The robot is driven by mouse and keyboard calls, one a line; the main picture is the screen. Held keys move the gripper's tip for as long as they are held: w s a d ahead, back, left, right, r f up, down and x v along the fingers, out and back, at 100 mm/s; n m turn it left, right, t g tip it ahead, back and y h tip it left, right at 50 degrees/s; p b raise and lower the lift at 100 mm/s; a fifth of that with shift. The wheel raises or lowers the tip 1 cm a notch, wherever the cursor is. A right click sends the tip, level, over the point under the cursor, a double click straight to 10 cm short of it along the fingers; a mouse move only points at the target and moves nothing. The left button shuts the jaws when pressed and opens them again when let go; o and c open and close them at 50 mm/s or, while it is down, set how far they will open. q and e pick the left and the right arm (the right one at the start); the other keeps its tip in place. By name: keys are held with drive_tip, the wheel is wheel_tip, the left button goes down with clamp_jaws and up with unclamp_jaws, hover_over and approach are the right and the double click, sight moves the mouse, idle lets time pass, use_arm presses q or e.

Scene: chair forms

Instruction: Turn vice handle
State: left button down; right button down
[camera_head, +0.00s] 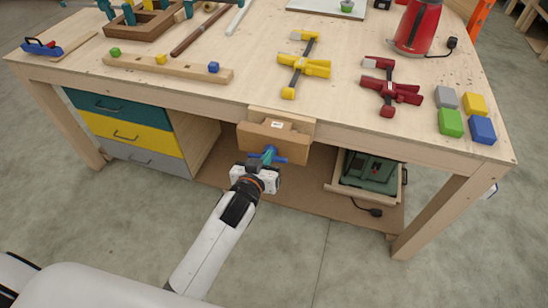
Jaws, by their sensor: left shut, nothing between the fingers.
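A wooden vice (274,140) is fixed to the front edge of the workbench. Its blue handle bar (279,159) with a teal screw (268,154) sticks out from the front of the vice jaw, and the bar lies roughly level. My left gripper (263,167) is at the handle, just in front of and below it, with its white body facing the vice. Its fingers are small and partly hidden against the handle; the gripper is shut with nothing held. I cannot tell whether it touches the bar. My right gripper does not show.
The wooden workbench (330,110) carries a yellow clamp (304,66), a red clamp (391,88), colored blocks (451,122) and a red kettle-like object (417,24). Colored drawers (124,131) are below at left. An open drawer with a green case (370,171) is right of the vice.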

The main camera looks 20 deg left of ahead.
sight(274, 161)
use_arm(q)
drive_tip(key=shift+w+d+f, duration=0.15)
drive_tip(key=shift+w+f, duration=0.45)
drive_tip(key=shift+f, duration=0.2)
drive_tip(key=shift+w+d+f, duration=0.15)
drive_tip(key=shift+w+f, duration=0.4)
drive_tip(key=shift+f, duration=0.3)
drive_tip(key=shift+w+d+f, duration=0.15)
drive_tip(key=shift+w+f, duration=0.45)
drive_tip(key=shift+f, duration=0.2)
drive_tip(key=shift+a, duration=0.2)
